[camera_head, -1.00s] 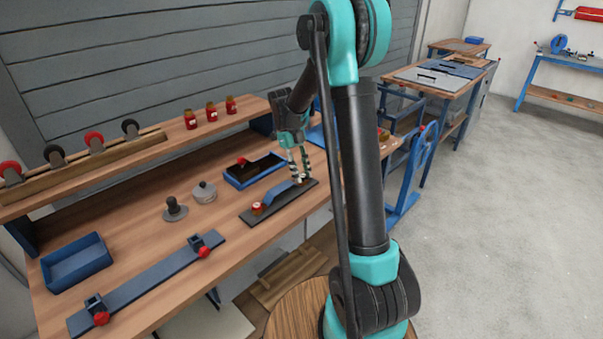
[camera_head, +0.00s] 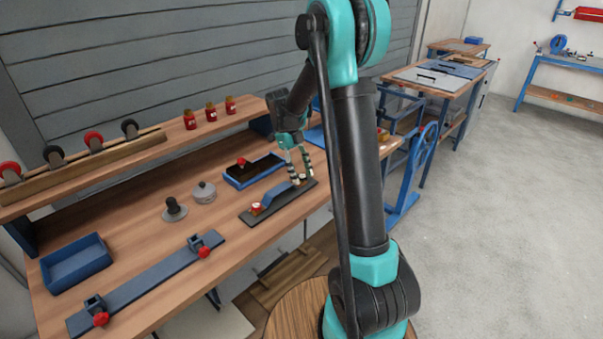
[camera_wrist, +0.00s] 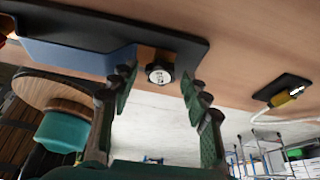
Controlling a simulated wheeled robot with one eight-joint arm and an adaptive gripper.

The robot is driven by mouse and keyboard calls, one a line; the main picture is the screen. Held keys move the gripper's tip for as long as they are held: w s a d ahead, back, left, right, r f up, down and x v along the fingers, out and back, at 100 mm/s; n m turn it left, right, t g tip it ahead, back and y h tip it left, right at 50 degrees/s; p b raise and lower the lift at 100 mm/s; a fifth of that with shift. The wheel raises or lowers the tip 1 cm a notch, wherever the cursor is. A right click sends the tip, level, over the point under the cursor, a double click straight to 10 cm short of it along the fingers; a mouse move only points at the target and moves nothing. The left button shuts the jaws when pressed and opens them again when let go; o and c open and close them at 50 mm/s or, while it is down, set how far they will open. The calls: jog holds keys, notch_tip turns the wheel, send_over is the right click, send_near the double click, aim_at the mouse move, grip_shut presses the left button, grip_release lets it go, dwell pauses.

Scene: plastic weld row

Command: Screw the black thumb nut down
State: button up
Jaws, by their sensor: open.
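A dark base plate (camera_head: 246,216) lies on the bench, with a blue bar (camera_head: 280,194) along it. A red-and-white nut (camera_head: 257,208) sits at the bar's near left end. My gripper (camera_head: 302,178) is over the far right end, fingers pointing down. In the wrist view a small round nut (camera_wrist: 158,74), dark-rimmed with a pale top, sits on an orange-brown block (camera_wrist: 148,55) at the bar's end. My open gripper (camera_wrist: 163,88) has a finger on either side of it, with visible gaps. I cannot tell whether this is the black thumb nut.
A blue tray with dark contents (camera_head: 231,180) stands just behind the plate. A grey lidded pot (camera_head: 204,193) and a dark knobbed piece (camera_head: 174,210) stand to the left. A long blue strip with red-knobbed clamps (camera_head: 150,283) lies in front. Red jars (camera_head: 211,114) stand on the shelf.

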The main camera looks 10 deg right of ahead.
jog(key=n+t+h, duration=0.1)
jog(key=n, duration=0.3)
jog(key=shift+s, duration=0.1)
jog(key=n+t, duration=0.1)
jog(key=n, duration=0.3)
jog(key=shift+s+t+h, duration=0.1)
jog(key=shift+t+h, duration=0.3)
jog(key=n+t, duration=0.1)
jog(key=n, duration=0.2)
jog(key=n+t, duration=0.1)
jog(key=n, duration=0.3)
jog(key=shift+t, duration=0.3)
jog(key=shift+c, duration=0.5)
